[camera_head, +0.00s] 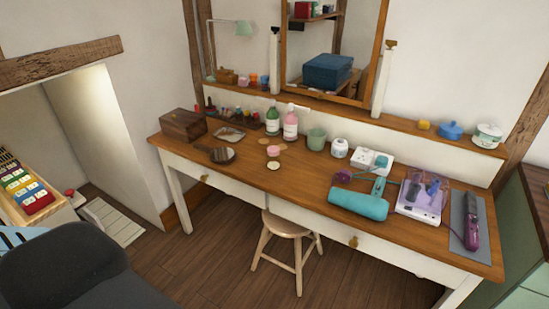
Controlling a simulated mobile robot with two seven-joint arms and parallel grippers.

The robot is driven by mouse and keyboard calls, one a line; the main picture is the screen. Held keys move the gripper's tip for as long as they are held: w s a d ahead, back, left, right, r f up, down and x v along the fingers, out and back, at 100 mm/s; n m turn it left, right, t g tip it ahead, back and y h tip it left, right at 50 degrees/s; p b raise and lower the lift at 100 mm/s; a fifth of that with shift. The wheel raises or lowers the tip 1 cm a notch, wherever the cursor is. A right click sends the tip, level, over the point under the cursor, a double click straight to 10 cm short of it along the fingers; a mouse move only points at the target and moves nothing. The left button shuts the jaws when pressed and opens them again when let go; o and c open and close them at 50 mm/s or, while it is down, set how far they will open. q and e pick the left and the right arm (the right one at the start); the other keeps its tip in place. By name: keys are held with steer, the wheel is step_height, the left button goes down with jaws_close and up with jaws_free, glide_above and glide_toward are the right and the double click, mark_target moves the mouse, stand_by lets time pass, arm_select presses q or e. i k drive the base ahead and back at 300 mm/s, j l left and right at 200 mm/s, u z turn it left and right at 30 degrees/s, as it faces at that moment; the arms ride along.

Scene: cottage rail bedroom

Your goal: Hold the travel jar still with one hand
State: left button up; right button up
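A desk with a wooden top (240,178) holds several small containers. A small round white jar with a dark mark on its front (339,149) stands upright near the middle back. A small pink-topped pot (273,151) stands left of it, with a flat cream disc (273,165) lying just in front. I cannot tell which of these is the travel jar. Neither of my grippers is in view, and nothing is touching these containers.
Green (272,121) and pink (290,123) bottles and a green cup (316,139) stand close behind. A wooden stool (286,230) stands at the desk's front. A dark rounded shape (65,265) fills the lower left.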

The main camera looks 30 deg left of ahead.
mark_target(273, 162)
steer(key=i+j, duration=0.15)
steer(key=j, duration=0.25)
steer(key=i+j, duration=0.1)
steer(key=j, duration=0.3)
steer(key=i+j, duration=0.15)
steer(key=j, duration=0.25)
steer(key=i+j, duration=0.1)
steer(key=j, duration=0.35)
steer(key=i+j, duration=0.15)
steer(key=j, duration=0.25)
steer(key=i+j, duration=0.1)
steer(key=j, duration=0.3)
